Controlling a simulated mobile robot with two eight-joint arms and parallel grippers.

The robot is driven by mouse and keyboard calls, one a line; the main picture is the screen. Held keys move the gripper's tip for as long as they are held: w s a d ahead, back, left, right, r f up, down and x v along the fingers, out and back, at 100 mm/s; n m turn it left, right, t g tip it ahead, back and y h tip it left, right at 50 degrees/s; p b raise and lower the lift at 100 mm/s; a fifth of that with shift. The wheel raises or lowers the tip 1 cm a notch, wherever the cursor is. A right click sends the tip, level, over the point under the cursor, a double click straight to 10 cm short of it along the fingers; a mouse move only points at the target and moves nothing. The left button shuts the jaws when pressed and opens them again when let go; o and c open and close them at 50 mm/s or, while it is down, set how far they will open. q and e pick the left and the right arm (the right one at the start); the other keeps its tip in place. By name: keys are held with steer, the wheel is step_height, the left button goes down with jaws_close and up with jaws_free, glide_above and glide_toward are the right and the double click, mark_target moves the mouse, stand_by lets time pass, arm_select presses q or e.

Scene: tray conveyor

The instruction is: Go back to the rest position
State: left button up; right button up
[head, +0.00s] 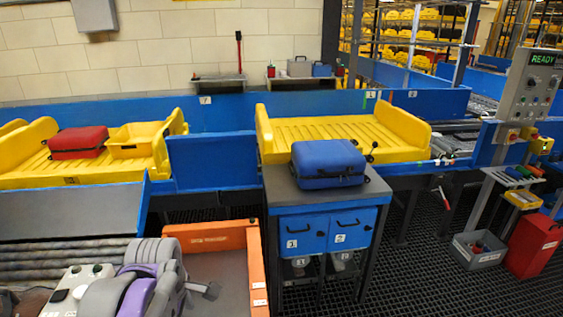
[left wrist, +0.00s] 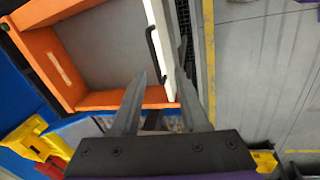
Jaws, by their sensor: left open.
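My left arm comes in at the lower left of the head view, with grey and purple links folded over the rollers. In the left wrist view my left gripper (left wrist: 161,62) is open, its two grey fingers apart and nothing gripped. A white panel with a black handle (left wrist: 151,52) lies beyond and partly between the fingers. I cannot tell how close the fingers are to the handle. The panel is beside an orange-walled bin (left wrist: 70,75). My right gripper is in neither view.
An orange-edged bin (head: 256,272) is right of my arm. A blue case (head: 328,160) sits on a cabinet (head: 283,192). Yellow trays stand behind; the left one (head: 30,178) holds a red case (head: 78,142) and a yellow box (head: 133,138). Dark grating floor (head: 420,270) is open at right.

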arm_select(q)
steer(key=s+d+f+m+t, duration=0.1)
steer(key=s+d+f+m, duration=0.2)
steer(key=m, duration=0.6)
steer(key=s+d+f+m+t, duration=0.2)
steer(key=s+d+f+m, duration=0.1)
steer(key=s+f+m, duration=0.5)
steer(key=shift+s+d+f+m, duration=0.2)
steer(key=shift+s+m, duration=0.2)
steer(key=shift+m, duration=0.6)
steer(key=shift+a, duration=0.1)
